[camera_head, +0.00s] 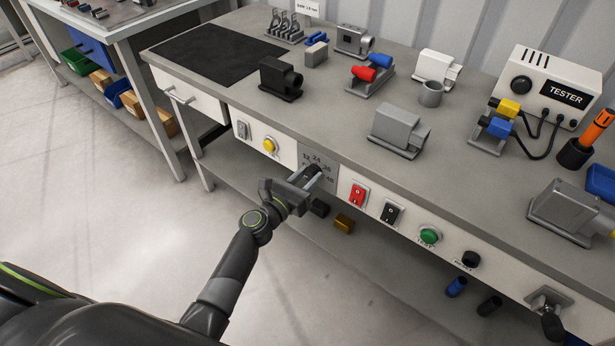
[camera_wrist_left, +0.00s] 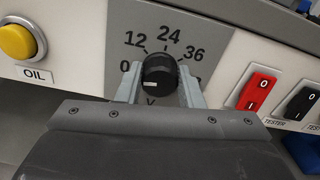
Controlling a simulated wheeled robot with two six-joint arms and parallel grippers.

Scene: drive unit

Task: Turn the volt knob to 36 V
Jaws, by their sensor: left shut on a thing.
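The volt knob (camera_wrist_left: 158,72) is a black round knob on a grey plate (camera_wrist_left: 195,25) printed 0, 12, 24, 36 and V. In the left wrist view it sits between the two fingers of my left gripper (camera_wrist_left: 160,84), which is shut on it. A short white mark shows low on the left part of the knob's face, away from 36. A number right of the knob is mostly hidden by a finger. In the head view my left gripper (camera_head: 313,176) covers the knob in front of the plate (camera_head: 318,159). My right gripper is out of view.
Left of the plate is a yellow OIL button (camera_wrist_left: 17,41). To its right are a red rocker switch (camera_wrist_left: 258,92), a black switch (camera_head: 391,213) and a green button (camera_head: 429,236). The workbench (camera_head: 330,110) carries a tester (camera_head: 545,85) and several parts.

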